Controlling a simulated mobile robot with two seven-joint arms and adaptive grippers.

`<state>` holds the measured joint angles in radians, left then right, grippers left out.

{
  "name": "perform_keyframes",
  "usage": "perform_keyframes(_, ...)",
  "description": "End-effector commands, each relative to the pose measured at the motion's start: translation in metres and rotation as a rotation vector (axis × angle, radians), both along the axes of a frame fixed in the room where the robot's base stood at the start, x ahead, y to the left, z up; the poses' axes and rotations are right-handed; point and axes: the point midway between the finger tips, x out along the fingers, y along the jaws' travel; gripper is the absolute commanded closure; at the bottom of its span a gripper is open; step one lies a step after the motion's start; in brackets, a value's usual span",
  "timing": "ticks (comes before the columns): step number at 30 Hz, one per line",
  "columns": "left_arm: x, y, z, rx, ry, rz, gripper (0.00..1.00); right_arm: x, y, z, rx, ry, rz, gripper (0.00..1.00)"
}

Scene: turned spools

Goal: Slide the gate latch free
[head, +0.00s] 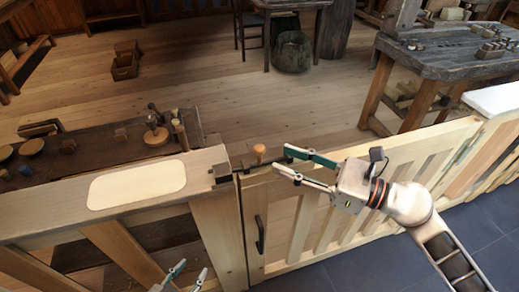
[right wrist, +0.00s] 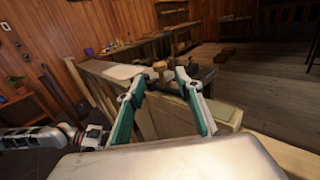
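The gate (head: 290,215) is pale slatted wood and stands in line with the fixed post at its left, with a narrow dark seam between. The latch's round wooden knob (head: 259,151) stands up at the gate's top left corner. It also shows in the right wrist view (right wrist: 160,66), beyond and between the fingertips. Dark latch parts near the post's notch are too small to make out. My right gripper (head: 281,160) is open and empty, just right of the knob, apart from it. My left gripper (head: 194,268) is at the bottom edge, fingers apart, empty.
A wooden ledge with a pale pad (head: 137,184) lies left of the gate. A dark bench (head: 95,160) with turned pieces stands behind it. A black pull handle (head: 260,234) is on the gate's front. A workbench (head: 460,58) stands at back right.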

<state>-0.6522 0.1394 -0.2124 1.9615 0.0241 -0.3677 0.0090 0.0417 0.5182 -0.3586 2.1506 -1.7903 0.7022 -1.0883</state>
Motion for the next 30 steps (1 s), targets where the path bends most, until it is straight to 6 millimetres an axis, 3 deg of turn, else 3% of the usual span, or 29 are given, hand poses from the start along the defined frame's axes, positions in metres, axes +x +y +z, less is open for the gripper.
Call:
perform_keyframes(15, 0.005, 0.000, 0.020, 0.001, -0.012, 0.000, 0.60, 0.031, 0.060, 0.001, -0.002, 0.000, 0.002, 0.65)
perform_keyframes(27, 0.006, 0.000, 0.021, 0.000, -0.014, -0.001, 0.60, 0.034, 0.068, -0.001, -0.004, 0.001, 0.003, 0.65)
perform_keyframes(30, 0.006, 0.000, 0.021, 0.000, -0.014, 0.000, 0.60, 0.034, 0.068, -0.001, -0.004, 0.001, 0.002, 0.88)
